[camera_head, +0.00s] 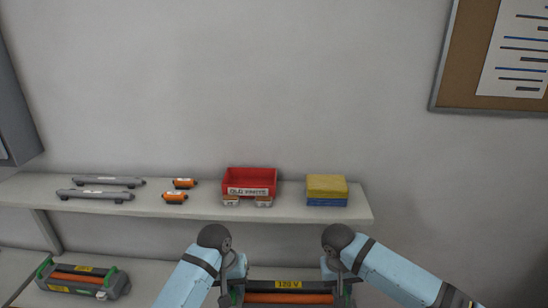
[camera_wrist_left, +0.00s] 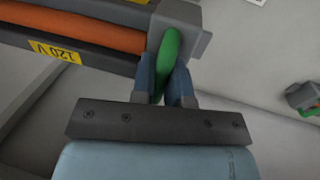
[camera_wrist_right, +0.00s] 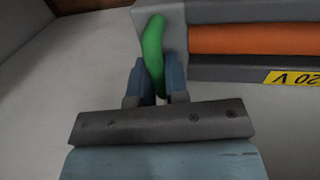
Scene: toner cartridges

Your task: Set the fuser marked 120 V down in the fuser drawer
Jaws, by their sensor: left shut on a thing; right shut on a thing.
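The fuser marked 120 V (camera_head: 288,298) is a dark grey unit with an orange roller and a yellow label, at the bottom edge of the head view. My left gripper (camera_wrist_left: 166,80) is shut on the green handle at one end of it. My right gripper (camera_wrist_right: 154,76) is shut on the green handle at the other end. The fuser hangs between both grippers and looks about level; its lower part is cut off in the head view. I cannot make out the fuser drawer in any view.
Another fuser (camera_head: 82,281) with green handles lies on the lower surface at left. The shelf (camera_head: 215,210) above holds grey rollers (camera_head: 108,181), orange cartridges (camera_head: 175,198), a red bin (camera_head: 249,179) and a yellow-and-blue box (camera_head: 327,190). A notice board (camera_head: 468,60) hangs at right.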

